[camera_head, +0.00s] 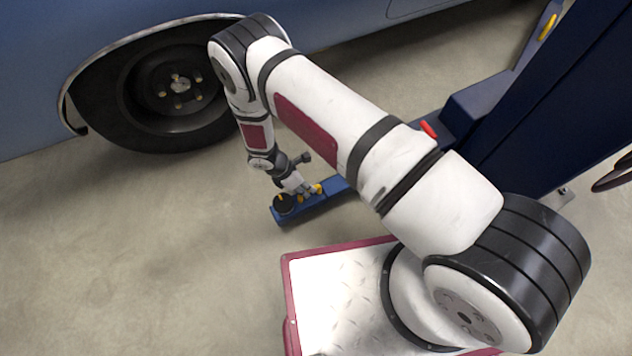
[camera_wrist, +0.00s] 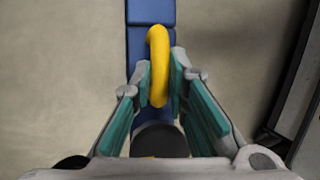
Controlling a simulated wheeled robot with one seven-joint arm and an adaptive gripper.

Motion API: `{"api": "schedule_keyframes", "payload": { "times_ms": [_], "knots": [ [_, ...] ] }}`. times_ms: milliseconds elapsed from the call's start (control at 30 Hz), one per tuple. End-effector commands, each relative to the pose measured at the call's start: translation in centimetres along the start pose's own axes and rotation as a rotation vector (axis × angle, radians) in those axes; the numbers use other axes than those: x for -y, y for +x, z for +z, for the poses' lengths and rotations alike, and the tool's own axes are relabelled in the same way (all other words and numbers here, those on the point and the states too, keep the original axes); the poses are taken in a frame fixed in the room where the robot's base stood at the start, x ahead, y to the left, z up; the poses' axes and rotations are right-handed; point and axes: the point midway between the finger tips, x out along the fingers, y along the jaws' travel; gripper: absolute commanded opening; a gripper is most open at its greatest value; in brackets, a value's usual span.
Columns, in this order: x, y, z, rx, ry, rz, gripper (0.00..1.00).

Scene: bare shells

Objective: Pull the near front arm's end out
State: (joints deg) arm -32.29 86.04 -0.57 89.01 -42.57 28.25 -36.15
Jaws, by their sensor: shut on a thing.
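The near front arm (camera_head: 334,186) of the lift is a blue beam low over the floor, reaching left from the column. Its end carries a round black pad (camera_head: 285,205), which also shows at the bottom of the wrist view (camera_wrist: 160,141). A yellow handle (camera_wrist: 158,50) stands on the blue beam (camera_wrist: 150,12). My gripper (camera_wrist: 160,66) has its teal-padded fingers on either side of this handle and is shut on it. In the head view my gripper (camera_head: 306,189) is small, and the handle is partly hidden by it.
A blue car with its wheel (camera_head: 170,88) stands at upper left. The dark blue lift column (camera_head: 560,110) rises at right, with a red piece (camera_head: 428,129) near its foot. Another yellow handle (camera_head: 547,27) shows at upper right. The floor to the left is clear.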

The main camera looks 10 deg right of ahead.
Motion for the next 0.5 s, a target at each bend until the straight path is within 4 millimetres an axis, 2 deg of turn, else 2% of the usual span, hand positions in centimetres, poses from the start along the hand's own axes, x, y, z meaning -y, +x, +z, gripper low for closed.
{"api": "schedule_keyframes", "payload": {
  "times_ms": [33,267,300,333,367,500],
  "knots": [
    [0.03,-0.14,-0.57,-0.008,-0.002,0.002,0.00],
    [0.04,-0.21,-0.73,-0.011,-0.004,0.003,0.00],
    [0.04,-0.23,-0.76,-0.011,-0.004,0.003,0.24],
    [0.04,-0.23,-0.74,-0.011,-0.004,0.003,0.30],
    [0.03,-0.22,-0.70,-0.010,-0.004,0.003,0.35],
    [0.02,-0.16,-0.51,-0.008,-0.003,0.002,0.35]
  ]
}}
